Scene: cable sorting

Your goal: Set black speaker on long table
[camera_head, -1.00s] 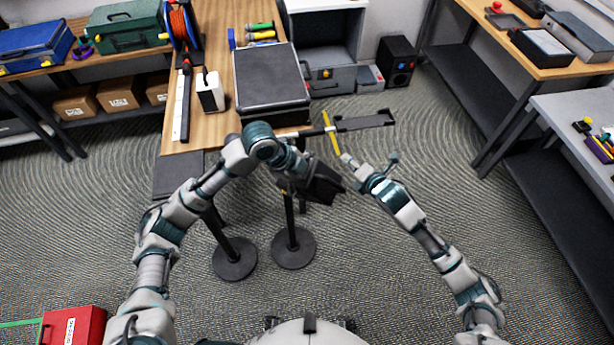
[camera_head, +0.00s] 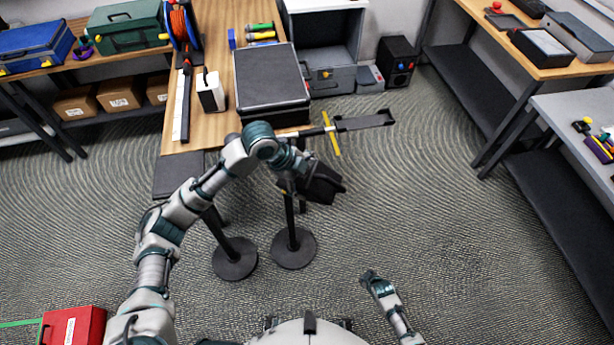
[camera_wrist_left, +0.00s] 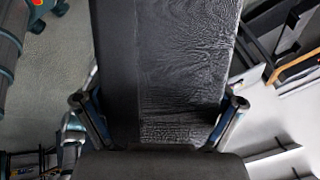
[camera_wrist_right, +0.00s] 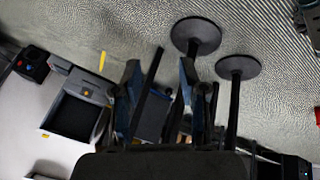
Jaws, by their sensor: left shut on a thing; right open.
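A black box, seemingly the black speaker (camera_head: 325,188), is held by my left gripper (camera_head: 305,176), just off the near end of the long wooden table (camera_head: 212,127). It overlaps the top of a black floor stand (camera_head: 294,248) in the head view; I cannot tell whether they touch. In the left wrist view its dark, grainy face (camera_wrist_left: 165,70) fills the space between the fingers. My right gripper (camera_head: 372,277) is open and empty, low over the floor. Its parted fingers also show in the right wrist view (camera_wrist_right: 158,85).
The table carries a large black case (camera_head: 270,77), a white box (camera_head: 211,92), a cable reel (camera_head: 181,25) and tools. A second stand (camera_head: 234,258) is at left, with a dark box (camera_head: 178,176) near the table end. Another black box with coloured dots (camera_head: 397,60) stands on the floor.

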